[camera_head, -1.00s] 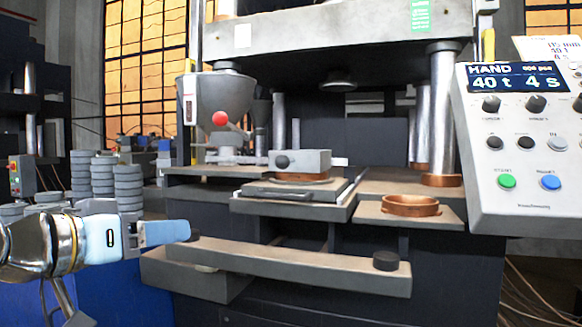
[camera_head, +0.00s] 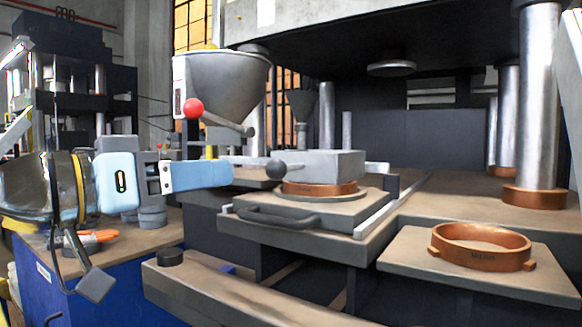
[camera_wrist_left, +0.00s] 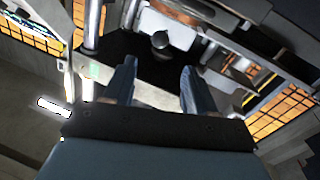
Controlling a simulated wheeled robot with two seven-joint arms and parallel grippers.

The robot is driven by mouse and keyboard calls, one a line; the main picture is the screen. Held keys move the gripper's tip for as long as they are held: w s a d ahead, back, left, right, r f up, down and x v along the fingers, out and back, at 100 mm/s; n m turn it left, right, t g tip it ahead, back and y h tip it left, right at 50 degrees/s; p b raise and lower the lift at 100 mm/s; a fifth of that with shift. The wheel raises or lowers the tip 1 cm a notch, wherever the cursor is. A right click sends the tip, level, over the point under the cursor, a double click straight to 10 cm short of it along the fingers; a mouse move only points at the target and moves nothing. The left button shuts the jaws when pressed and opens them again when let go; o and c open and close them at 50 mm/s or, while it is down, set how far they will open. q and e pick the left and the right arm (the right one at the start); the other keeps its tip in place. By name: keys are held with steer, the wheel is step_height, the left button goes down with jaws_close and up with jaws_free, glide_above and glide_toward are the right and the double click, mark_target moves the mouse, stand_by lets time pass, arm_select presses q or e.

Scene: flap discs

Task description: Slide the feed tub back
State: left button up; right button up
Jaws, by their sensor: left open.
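The feed tub (camera_head: 330,165) is a grey block with a dark ball knob (camera_head: 276,168) on its near left side. It sits over a copper ring on the press's sliding plate. My left gripper (camera_head: 230,173) is open and empty, short of the knob and to its left in the head view. In the left wrist view the tub (camera_wrist_left: 172,28) shows pale at the top. Its knob (camera_wrist_left: 161,40) lies beyond and between the two spread fingertips (camera_wrist_left: 158,70), apart from them. My right gripper is out of view.
A grey hopper (camera_head: 225,85) with a red ball lever (camera_head: 194,108) stands behind my left gripper. A loose copper ring (camera_head: 482,247) lies on the right shelf. A handled plate (camera_head: 290,210) and a long bar (camera_head: 240,295) jut out in front. Steel columns (camera_head: 535,100) stand at right.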

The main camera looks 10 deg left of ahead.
mark_target(267, 171)
arm_select(q)
steer(key=p+x, duration=0.2)
steer(key=x, duration=1)
steer(key=shift+w+d, duration=0.2)
steer(key=shift+w, duration=0.1)
jaws_close()
